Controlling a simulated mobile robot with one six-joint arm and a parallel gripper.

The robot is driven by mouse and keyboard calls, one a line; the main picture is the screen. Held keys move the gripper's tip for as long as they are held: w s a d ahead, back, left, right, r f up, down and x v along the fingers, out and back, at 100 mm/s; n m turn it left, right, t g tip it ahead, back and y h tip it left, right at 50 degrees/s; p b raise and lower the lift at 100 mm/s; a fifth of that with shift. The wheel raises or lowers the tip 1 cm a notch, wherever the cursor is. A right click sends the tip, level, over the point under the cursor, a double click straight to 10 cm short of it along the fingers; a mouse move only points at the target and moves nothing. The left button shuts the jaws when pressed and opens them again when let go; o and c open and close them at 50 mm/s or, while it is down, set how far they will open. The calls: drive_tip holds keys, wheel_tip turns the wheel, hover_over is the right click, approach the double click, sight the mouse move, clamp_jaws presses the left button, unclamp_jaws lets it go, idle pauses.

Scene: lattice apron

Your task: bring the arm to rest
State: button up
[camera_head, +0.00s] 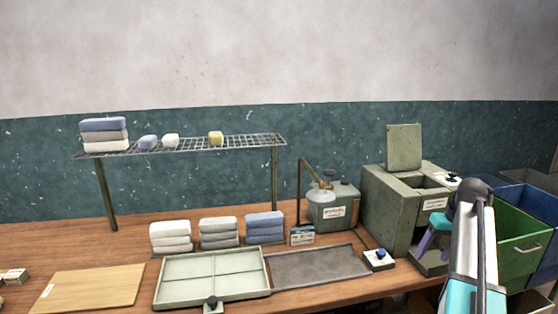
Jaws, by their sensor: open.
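My arm rises at the right edge of the bench, its white and teal links folded at a dark joint. My gripper (430,243) shows as a small purple part left of that joint, in front of the green-grey box machine (385,206). It is open, and I see nothing between its fingers. Part of it is hidden behind my own arm.
A wire rack (190,146) holds folded cloths and small rolls. Green (520,245) and blue bins stand right.

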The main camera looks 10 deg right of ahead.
drive_tip(key=s+a+f+g, duration=0.1)
drive_tip(key=s+a+f, duration=0.1)
drive_tip(key=a+f, duration=0.75)
drive_tip(key=s+a+f+g, duration=0.2)
drive_tip(key=a+f, duration=0.4)
drive_tip(key=f, duration=0.6)
drive_tip(key=s+a+f+g, duration=0.1)
drive_tip(key=s+a+f, duration=0.1)
drive_tip(key=a+f, duration=0.75)
drive_tip(key=s+a+f+g, duration=0.1)
drive_tip(key=s+a+f, duration=0.4)
drive_tip(key=s, duration=0.5)
drive_tip(key=s+a+f+n+g, duration=0.1)
drive_tip(key=s+a+f, duration=0.4)
drive_tip(key=s+f, duration=0.4)
drive_tip(key=s+a+f+g+h, duration=0.1)
drive_tip(key=s+a+f+g, duration=0.1)
drive_tip(key=s+a+f, duration=0.4)
drive_tip(key=s+f, duration=0.1)
drive_tip(key=s, duration=0.3)
drive_tip(key=shift+s+n, duration=0.3)
drive_tip(key=shift+s, duration=0.05)
